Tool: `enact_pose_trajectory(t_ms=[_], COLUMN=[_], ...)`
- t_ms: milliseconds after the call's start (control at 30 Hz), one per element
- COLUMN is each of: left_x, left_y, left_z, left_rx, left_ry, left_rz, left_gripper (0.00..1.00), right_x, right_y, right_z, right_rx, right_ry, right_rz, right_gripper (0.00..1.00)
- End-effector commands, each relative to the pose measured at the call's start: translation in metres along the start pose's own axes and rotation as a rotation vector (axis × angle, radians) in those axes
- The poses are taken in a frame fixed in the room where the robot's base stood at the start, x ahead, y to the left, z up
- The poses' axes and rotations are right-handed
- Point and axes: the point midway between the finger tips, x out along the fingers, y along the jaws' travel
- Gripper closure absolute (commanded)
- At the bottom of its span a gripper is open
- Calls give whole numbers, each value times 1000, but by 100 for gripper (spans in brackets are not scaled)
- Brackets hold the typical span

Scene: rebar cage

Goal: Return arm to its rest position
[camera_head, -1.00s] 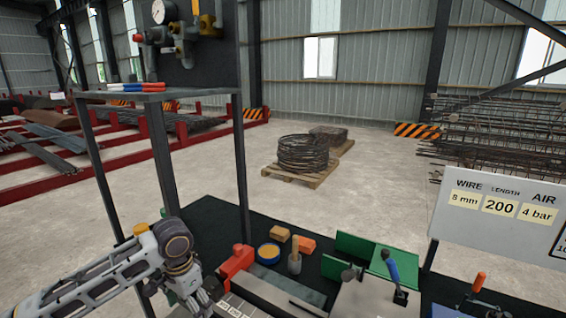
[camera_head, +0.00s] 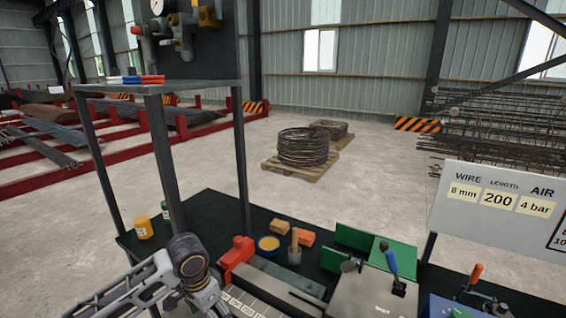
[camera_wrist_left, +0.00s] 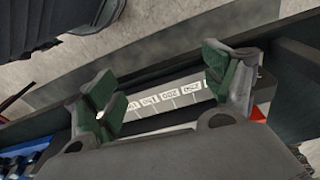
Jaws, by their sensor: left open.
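My left arm (camera_head: 188,262) reaches in from the lower left of the head view, over the near left part of the dark workbench (camera_head: 210,205). Its gripper is mostly cut off by the bottom edge there. In the left wrist view my left gripper (camera_wrist_left: 160,80) is open, its two green-padded fingers wide apart with nothing between them. Behind the fingers lies a pale scale strip (camera_wrist_left: 170,98) with printed numbers. My right gripper is in neither view.
A red clamp-like block (camera_head: 238,255), a yellow-topped round tin (camera_head: 268,244) and an orange block (camera_head: 305,239) stand near the arm. A shelf post (camera_head: 163,165) rises behind it. A yellow jar (camera_head: 143,228) stands at the bench's left end.

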Motion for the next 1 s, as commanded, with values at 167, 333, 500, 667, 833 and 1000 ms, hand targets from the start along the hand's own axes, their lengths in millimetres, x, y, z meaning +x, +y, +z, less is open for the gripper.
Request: enact_pose_trajectory(t_ms=[167,333,500,667,833,1000], left_x=[14,24,32,38,43,48], left_y=[26,44,62,74,85,92], left_z=[-2,-3,-3,-1,3,9], left_rx=[23,32,31,18,-5,-38], left_ry=[45,89,134,172,211,244], left_rz=[20,32,45,53,57,58], left_gripper=[16,16,16,16,16,16], right_x=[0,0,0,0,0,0], right_y=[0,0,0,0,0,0], right_z=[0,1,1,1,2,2], right_rx=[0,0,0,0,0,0], right_ry=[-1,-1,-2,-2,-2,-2], right_rz=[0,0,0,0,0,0], right_gripper=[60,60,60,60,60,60])
